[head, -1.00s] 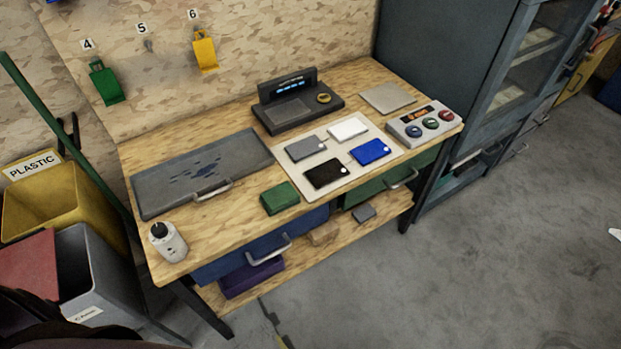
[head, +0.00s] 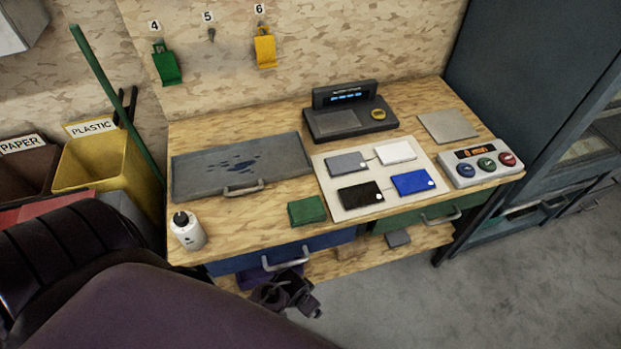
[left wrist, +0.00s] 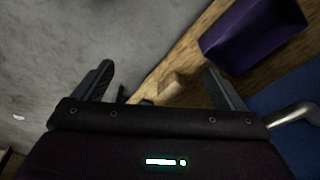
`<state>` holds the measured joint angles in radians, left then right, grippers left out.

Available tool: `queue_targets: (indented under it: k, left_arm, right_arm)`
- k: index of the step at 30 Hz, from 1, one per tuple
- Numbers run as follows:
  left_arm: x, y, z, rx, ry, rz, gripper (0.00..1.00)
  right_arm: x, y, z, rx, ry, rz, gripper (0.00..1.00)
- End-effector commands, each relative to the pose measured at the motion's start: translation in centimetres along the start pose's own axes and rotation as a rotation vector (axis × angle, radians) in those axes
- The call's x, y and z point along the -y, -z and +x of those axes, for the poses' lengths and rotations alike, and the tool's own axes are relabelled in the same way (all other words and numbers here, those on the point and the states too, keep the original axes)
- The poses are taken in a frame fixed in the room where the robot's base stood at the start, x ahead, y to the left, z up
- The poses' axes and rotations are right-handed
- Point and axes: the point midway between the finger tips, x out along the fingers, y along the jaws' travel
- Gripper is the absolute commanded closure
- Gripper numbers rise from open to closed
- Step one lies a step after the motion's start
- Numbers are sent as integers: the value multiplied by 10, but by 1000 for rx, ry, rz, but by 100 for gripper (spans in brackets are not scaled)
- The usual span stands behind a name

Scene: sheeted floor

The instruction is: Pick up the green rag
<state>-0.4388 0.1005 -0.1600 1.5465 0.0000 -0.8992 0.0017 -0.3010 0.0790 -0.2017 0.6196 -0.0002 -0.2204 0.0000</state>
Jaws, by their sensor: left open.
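The green rag (head: 306,211) lies folded in a small square on the front edge of the wooden workbench (head: 245,214), left of the white card panel (head: 350,205). My left arm comes in from the lower left of the head view. My left gripper (head: 285,291) is below and in front of the rag, near the blue drawer, and does not touch the rag. In the left wrist view my left gripper (left wrist: 160,76) is open with nothing between its fingers. The rag does not show there. My right gripper is in neither current view.
A blue drawer (head: 230,265) with a metal handle (head: 286,258) sits under the rag. A white bottle (head: 188,231) stands at the bench's left front corner. A purple bin (left wrist: 255,36) and a wooden block (left wrist: 172,86) are on the lower shelf.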

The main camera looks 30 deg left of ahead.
Motion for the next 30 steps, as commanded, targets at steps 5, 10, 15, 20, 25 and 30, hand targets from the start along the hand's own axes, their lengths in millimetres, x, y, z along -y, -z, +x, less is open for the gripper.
queue_targets:
  k: [5, 10, 15, 20, 25, 30]
  left_arm:
    - [5, 47, -80, -36, 8, -21, 8]
    - [11, 76, -145, -57, 23, -75, 8]
    - [22, 104, -205, -74, 58, -233, 8]
    - [34, 122, -221, -79, 105, -420, 8]
    - [56, 142, -221, -98, 175, -652, 8]
    - [84, 162, -216, -138, 253, -886, 8]
  right_arm:
    - [-3, 0, -6, 1, -3, -1, 47]
    - [-3, 0, -10, 0, -4, 0, 47]
    - [-3, 1, -14, 0, -4, 0, 47]
    - [-3, 1, -16, 0, -4, 1, 47]
    - [-3, 2, -17, -1, -4, 1, 47]
    - [-3, 2, -17, -1, -3, 2, 47]
